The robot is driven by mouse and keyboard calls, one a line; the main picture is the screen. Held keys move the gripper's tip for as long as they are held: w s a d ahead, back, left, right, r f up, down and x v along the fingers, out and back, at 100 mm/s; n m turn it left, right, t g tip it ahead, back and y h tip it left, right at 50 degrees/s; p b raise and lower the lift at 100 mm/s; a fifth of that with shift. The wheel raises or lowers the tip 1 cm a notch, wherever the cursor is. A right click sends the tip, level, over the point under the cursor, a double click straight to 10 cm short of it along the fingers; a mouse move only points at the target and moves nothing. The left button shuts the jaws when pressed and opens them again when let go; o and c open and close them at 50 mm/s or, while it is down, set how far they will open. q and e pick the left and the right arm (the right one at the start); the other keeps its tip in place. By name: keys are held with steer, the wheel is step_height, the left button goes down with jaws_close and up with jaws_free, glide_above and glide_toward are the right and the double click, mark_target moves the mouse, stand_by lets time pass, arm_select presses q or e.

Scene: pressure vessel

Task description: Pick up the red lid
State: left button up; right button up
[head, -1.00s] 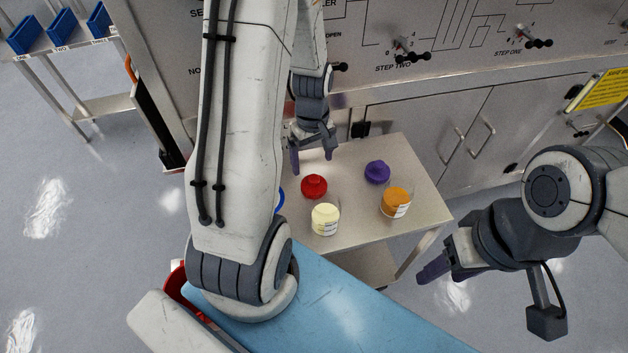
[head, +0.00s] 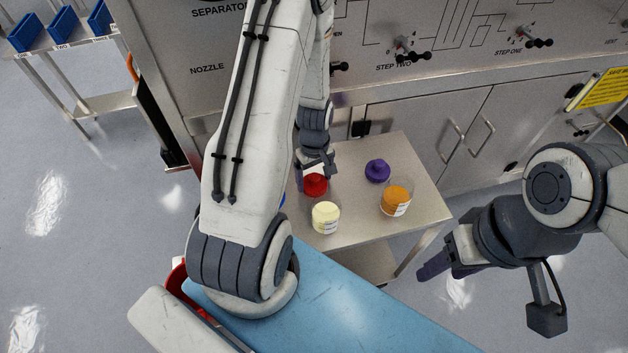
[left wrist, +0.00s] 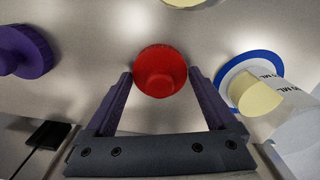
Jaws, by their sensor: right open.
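The red lid (head: 315,184) lies on the small metal table (head: 418,196). In the left wrist view the red lid (left wrist: 160,71) sits at the fingertips, between and slightly beyond them, with a small gap on each side. My left gripper (head: 315,174) is open and low over the lid; it also shows in the left wrist view (left wrist: 160,76). In the head view its fingers partly cover the lid. My right gripper (head: 432,262) is open and empty, to the right of the table's front corner.
A purple lid (head: 377,171), a jar with orange contents (head: 396,199) and a jar with pale yellow contents (head: 326,216) stand on the table.

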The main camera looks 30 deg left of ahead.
arm_select(q)
steer(key=c, duration=0.6)
steer(key=shift+r, duration=0.1)
steer(key=shift+c, duration=0.2)
